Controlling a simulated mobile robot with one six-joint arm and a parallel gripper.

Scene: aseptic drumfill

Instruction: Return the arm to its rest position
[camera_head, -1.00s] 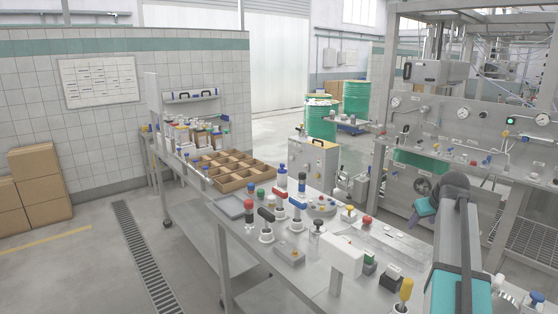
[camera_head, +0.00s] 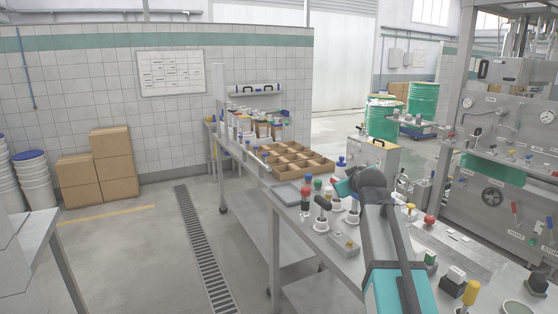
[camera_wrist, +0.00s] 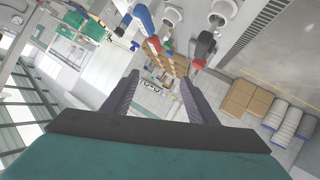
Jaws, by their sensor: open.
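My gripper (camera_wrist: 157,84) shows in the wrist view with its two dark fingers spread apart. Nothing is between the fingers. In the head view my grey and teal arm rises from the lower right over the steel bench (camera_head: 268,181), bent at a dark joint. The fingers cannot be made out in that view. The arm hides part of the bench top behind it.
Bottles and handled tools, including a red-capped one (camera_head: 306,193), stand beside the arm on the bench. A brown divided box (camera_head: 318,166) lies farther back. Green drums (camera_head: 382,122) stand behind. A floor drain (camera_head: 205,250) crosses open floor at left.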

